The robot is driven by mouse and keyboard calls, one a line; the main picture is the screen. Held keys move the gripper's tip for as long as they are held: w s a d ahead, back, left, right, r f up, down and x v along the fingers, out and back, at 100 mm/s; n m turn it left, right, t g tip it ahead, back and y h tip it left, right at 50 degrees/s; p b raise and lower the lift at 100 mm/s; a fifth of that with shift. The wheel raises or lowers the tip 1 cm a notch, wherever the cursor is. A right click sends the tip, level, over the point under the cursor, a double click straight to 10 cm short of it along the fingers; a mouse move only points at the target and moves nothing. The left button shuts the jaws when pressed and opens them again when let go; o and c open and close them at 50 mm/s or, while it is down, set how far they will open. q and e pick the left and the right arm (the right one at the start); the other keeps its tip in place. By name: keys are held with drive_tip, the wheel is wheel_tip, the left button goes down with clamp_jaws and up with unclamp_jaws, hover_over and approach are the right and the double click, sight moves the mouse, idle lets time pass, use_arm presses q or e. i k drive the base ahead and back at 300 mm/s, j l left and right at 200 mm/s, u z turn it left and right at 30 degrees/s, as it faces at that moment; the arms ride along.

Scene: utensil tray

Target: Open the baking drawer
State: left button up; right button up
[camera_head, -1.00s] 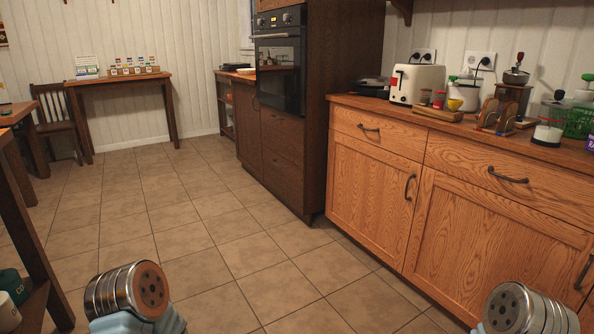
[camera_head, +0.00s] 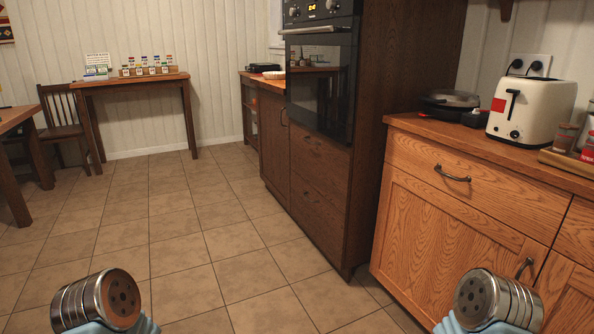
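No drawer in view carries a readable label, so I cannot tell which one is the baking drawer. Under the built-in oven (camera_head: 321,75) are an upper dark drawer (camera_head: 320,158) and a lower dark drawer (camera_head: 318,211), both shut. An oak drawer (camera_head: 510,204) with a curved metal handle (camera_head: 453,175) is shut under the counter at the right. Neither of my grippers shows; only rounded metal parts of my two arms stand at the bottom left and bottom right, apart from the furniture.
An oak cabinet door (camera_head: 440,245) is shut below the oak drawer. A toaster (camera_head: 531,108) and a dark appliance (camera_head: 449,105) stand on the counter (camera_head: 425,127). Open tiled floor (camera_head: 215,235) lies ahead. A side table (camera_head: 131,83) and chair (camera_head: 62,125) stand at the back left.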

sight(324, 162)
drive_tip(key=i+j+z, duration=0.1)
drive_tip(key=i+z, duration=0.25)
drive_tip(key=i+j+z, duration=0.1)
drive_tip(key=i+z, duration=0.15)
drive_tip(key=z, duration=0.15)
